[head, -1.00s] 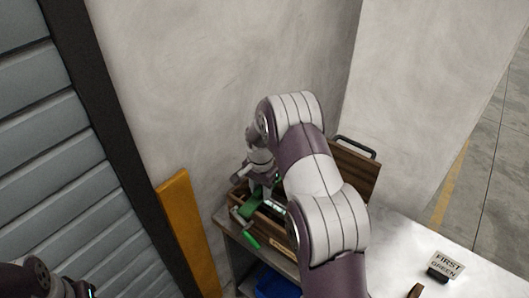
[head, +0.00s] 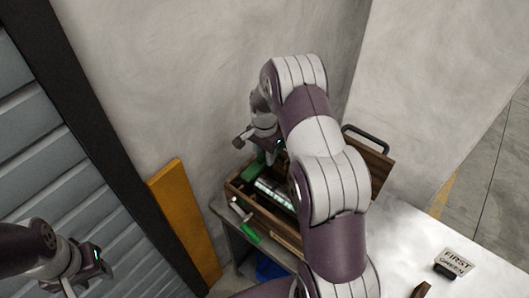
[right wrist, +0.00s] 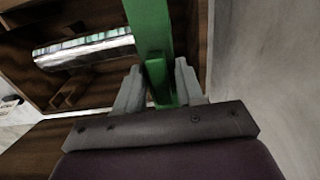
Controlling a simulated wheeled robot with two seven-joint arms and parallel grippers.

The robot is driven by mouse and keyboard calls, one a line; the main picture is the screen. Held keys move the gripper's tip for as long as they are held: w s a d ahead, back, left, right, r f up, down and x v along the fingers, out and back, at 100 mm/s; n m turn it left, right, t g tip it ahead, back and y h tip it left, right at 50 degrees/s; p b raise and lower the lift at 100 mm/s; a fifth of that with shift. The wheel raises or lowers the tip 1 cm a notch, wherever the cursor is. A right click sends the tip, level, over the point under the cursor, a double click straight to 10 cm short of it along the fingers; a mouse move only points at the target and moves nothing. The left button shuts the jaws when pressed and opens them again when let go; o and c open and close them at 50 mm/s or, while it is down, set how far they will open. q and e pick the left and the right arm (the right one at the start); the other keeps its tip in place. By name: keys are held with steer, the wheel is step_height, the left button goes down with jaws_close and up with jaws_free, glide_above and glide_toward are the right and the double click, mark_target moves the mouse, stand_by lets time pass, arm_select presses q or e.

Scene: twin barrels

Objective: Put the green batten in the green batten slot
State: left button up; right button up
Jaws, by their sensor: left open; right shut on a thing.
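The green batten (right wrist: 150,30) is a flat green bar running upward between the fingers of my right gripper (right wrist: 158,85) in the right wrist view. That gripper is shut on it. In the head view the batten (head: 258,168) shows as a small green patch under my right gripper (head: 264,150), at the back left of an open wooden box (head: 268,222). My arm hides part of the box, and I cannot tell whether the batten touches it. My left gripper (head: 92,262) is open and empty at the lower left. I cannot make out a green batten slot.
A shiny cylinder (right wrist: 85,50) lies in the box. A green-handled tool (head: 246,225) rests at its left front edge. The box's raised lid has a dark handle (head: 366,139). An orange board (head: 184,218) leans by the wall.

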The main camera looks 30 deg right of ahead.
steer(key=b, duration=0.3)
glide_above(264, 180)
step_height(264, 180, down, 4)
steer(key=shift+s+f, duration=0.1)
steer(key=shift+s, duration=0.05)
steer(key=shift+w+f, duration=0.2)
steer(key=shift+f, duration=0.25)
steer(key=shift+s+r, duration=0.1)
steer(key=shift+s, duration=0.05)
steer(key=shift+f+b, duration=1.7)
steer(key=shift+f, duration=0.8)
steer(key=o, duration=1.1)
